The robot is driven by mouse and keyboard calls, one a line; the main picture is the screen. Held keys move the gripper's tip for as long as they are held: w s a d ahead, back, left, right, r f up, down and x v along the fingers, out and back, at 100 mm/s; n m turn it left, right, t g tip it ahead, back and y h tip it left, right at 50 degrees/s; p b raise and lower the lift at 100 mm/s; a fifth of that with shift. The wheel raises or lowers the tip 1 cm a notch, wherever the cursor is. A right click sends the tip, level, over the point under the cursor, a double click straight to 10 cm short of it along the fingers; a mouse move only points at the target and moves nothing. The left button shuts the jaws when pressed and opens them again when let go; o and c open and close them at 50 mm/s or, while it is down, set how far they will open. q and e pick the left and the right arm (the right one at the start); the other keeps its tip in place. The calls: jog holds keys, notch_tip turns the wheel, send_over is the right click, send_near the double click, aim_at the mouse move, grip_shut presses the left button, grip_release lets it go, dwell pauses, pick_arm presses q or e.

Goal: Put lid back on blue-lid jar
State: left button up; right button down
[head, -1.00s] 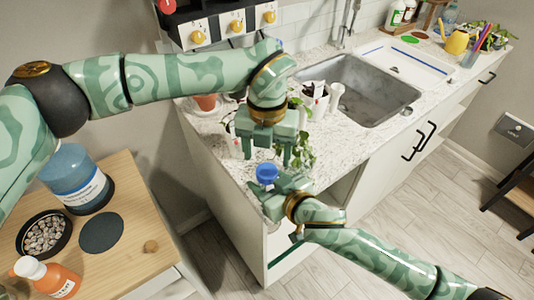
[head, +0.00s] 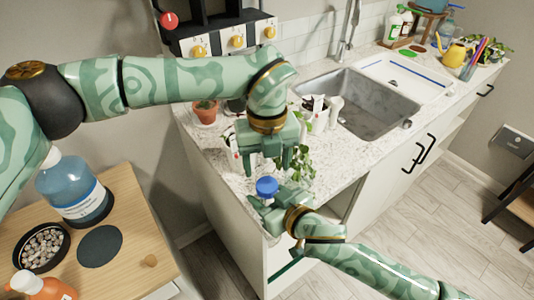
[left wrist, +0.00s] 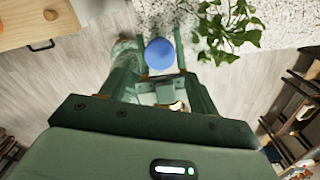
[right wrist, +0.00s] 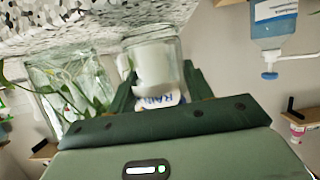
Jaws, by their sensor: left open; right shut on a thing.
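The blue lid (head: 266,187) shows as a round blue disc on top of the jar at my right gripper (head: 264,203). In the right wrist view the jar (right wrist: 153,62) is clear glass with white contents and a lettered label, between the fingers. My right gripper is shut on the jar, upright near the counter's front corner. My left gripper (head: 268,165) is open, pointing down just above the lid. In the left wrist view the lid (left wrist: 160,53) lies between its spread fingers. Whether the lid is fully seated is hidden.
A trailing green plant (left wrist: 227,28) hangs close beside the left gripper. A glass vessel with plant stems (right wrist: 70,90) stands near the jar. A terracotta pot (head: 205,112) and the sink (head: 370,102) are farther back. A wooden cabinet (head: 135,225) with a blue bottle (head: 70,187) is at left.

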aim_at(267, 184)
pick_arm(q)
notch_tip(267, 184, down, 6)
jog(key=shift+r, duration=0.1)
dwell(0.4)
jog(key=c, duration=1)
jog(key=shift+c, duration=0.2)
jog(key=m, duration=0.6)
jog(key=shift+m, duration=0.3)
jog(key=o, duration=1.1)
